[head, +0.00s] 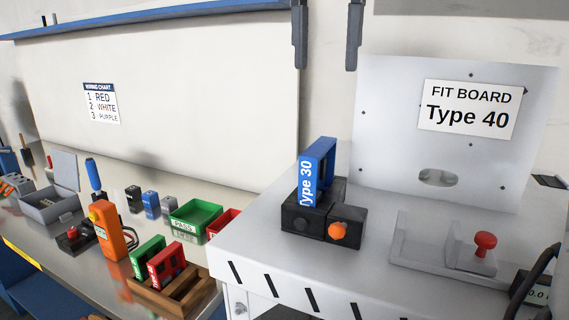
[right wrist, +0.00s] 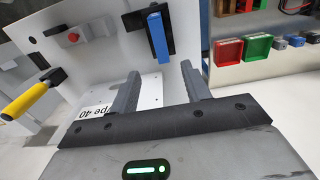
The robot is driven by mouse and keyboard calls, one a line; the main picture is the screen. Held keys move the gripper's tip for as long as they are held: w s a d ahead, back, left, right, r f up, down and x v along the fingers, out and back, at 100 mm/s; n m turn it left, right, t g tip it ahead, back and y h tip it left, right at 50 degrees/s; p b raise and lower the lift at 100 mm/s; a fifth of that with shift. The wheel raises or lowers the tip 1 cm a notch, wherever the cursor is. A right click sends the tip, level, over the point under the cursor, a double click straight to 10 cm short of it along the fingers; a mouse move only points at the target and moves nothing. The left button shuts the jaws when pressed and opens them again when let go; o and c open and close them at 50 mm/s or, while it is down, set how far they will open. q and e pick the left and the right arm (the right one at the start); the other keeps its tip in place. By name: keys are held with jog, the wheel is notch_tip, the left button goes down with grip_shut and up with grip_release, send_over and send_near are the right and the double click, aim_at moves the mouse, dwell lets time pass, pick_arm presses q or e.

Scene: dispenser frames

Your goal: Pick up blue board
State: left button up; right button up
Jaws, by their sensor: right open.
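The blue board (head: 321,158), with a white "Type 30" label on its edge, stands upright in a black fixture (head: 300,221) with an orange knob. It also shows in the right wrist view (right wrist: 157,37), beyond the fingers. My right gripper (head: 327,62) is open and empty, high above the board, with its two grey fingers hanging apart at the top of the head view. In the right wrist view my right gripper (right wrist: 158,82) has nothing between its fingers. My left gripper is not in view.
A white panel (head: 380,150) with a "Type 40" sign stands behind the fixture. A grey fixture with a red knob (head: 485,242) is at the right. On the left bench are a wooden rack (head: 172,303) with green and red boards, an orange device (head: 108,232) and a green bin (head: 196,217).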

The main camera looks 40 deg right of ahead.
aim_at(320, 146)
jog(key=f, duration=0.9)
jog(key=shift+s+f+b, duration=0.3)
jog(key=shift+s+f, duration=0.05)
jog(key=shift+s, duration=0.05)
jog(key=shift+w+a+f+p, duration=0.15)
jog(key=shift+f+p, duration=0.05)
jog(key=shift+f, duration=1.15)
jog(key=shift+w+a+f+p, duration=0.1)
jog(key=shift+a+f+p, duration=0.1)
jog(key=shift+f, duration=1.1)
grip_shut()
